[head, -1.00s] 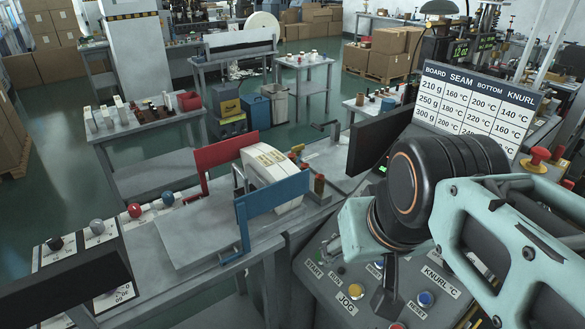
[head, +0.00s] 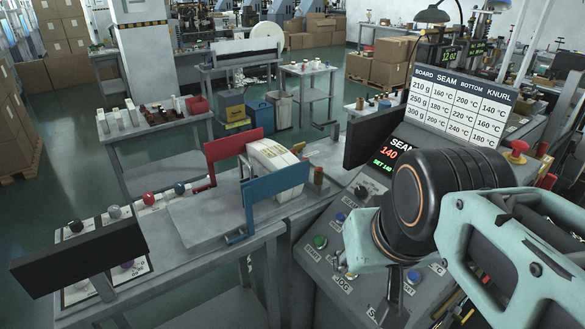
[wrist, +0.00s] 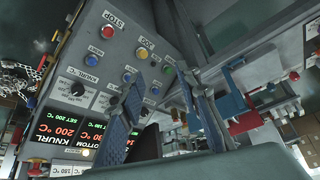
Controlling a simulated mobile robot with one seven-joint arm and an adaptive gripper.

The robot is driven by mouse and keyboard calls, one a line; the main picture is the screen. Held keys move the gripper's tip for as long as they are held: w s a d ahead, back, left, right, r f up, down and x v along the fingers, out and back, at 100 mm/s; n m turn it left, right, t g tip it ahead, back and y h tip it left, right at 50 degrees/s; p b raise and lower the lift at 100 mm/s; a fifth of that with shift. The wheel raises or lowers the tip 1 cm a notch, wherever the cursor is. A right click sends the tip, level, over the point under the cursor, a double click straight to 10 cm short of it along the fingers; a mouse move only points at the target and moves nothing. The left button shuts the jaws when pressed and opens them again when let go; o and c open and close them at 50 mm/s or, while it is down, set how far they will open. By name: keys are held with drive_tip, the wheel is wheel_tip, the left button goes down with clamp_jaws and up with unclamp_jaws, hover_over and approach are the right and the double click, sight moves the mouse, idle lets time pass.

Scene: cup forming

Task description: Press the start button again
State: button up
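The start button is a green button (head: 320,242) on the slanted grey control panel (head: 318,282), left of my gripper in the head view. A green button (wrist: 167,70) also shows in the wrist view, beyond the fingertips, but its label is unreadable there. My gripper (wrist: 166,95) has its two blue-grey fingers spread with nothing between them. It hangs over the lower part of the panel, apart from the green button as far as I can see. A red STOP button (wrist: 107,32) and a yellow JOG button (wrist: 142,53) are on the same panel.
A lit SEAM display (head: 390,155) stands at the panel's top. Temperature displays (wrist: 65,130) show at lower left in the wrist view. A bench with red (head: 232,142) and blue (head: 275,193) plates stands left of the panel. Blue buttons (head: 340,217) sit near the green one.

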clamp_jaws()
idle(1.2)
